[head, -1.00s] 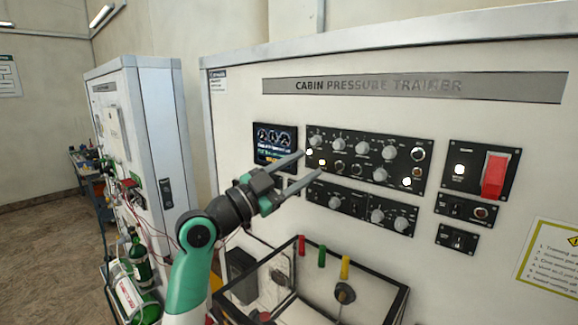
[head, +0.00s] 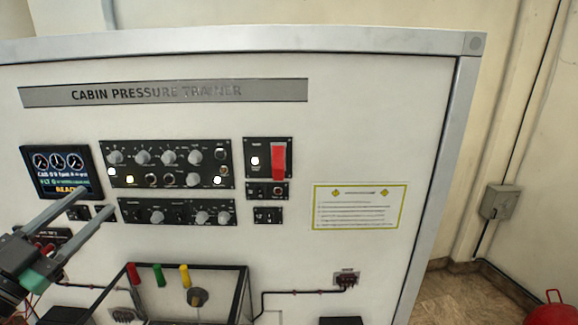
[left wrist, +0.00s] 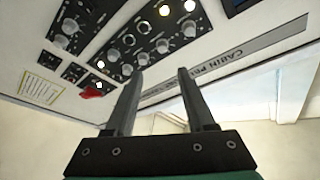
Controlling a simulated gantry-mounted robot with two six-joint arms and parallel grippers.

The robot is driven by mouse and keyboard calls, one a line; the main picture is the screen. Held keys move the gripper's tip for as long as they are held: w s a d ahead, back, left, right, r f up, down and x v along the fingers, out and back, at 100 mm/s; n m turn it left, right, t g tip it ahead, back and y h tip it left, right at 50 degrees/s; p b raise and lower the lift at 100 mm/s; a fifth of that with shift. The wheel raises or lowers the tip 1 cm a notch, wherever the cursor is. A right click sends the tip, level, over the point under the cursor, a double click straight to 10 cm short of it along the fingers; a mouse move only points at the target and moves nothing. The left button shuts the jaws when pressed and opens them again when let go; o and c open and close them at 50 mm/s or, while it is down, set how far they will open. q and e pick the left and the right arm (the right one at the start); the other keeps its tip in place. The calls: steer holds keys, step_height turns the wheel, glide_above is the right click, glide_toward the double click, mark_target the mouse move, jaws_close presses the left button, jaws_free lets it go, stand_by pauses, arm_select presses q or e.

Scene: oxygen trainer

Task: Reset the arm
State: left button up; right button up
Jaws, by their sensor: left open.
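My left gripper (head: 84,208) comes in from the lower left of the head view. Its two long grey fingers are apart with nothing between them. It is in front of the white cabin pressure trainer panel (head: 380,120), below the small display (head: 62,170), which reads "READY" at its bottom. In the left wrist view the open fingers (left wrist: 158,85) point up toward the tilted panel, with the knob panel (left wrist: 125,45) beyond them. The red switch cover (head: 278,161) is on the panel's right part; it also shows in the left wrist view (left wrist: 92,91). My right gripper is not in view.
A frame-edged box (head: 243,290) with red, green and yellow tabs stands below the panel. A yellow-bordered notice (head: 358,207) is on the panel's right. A grey wall box (head: 497,202) and a red object (head: 553,310) are at the far right.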

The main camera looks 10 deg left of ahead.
arm_select(q)
steer(key=d+r+m+h+p, duration=0.2)
steer(key=d+r+h+p, duration=0.15)
steer(key=d+r, duration=0.45)
steer(key=d+r+m+h+p, duration=0.2)
steer(key=d+r+h+p, duration=0.15)
steer(key=d, duration=0.85)
steer(key=s+d+r+n+t+p, duration=0.25)
steer(key=s+d+r, duration=0.4)
steer(key=r, duration=0.35)
steer(key=s+a+r+n+t+y, duration=0.2)
steer(key=s+a+n+t+y, duration=0.1)
steer(key=n, duration=0.5)
steer(key=s+a+y, duration=0.1)
steer(key=s+y, duration=0.1)
steer(key=y, duration=0.1)
steer(key=shift+s+a+r+n, duration=0.2)
steer(key=shift+s+a+n, duration=0.1)
steer(key=shift+a+n, duration=0.1)
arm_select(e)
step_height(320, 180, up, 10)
arm_select(q)
steer(key=shift+a+t, duration=0.1)
steer(key=shift+t, duration=0.15)
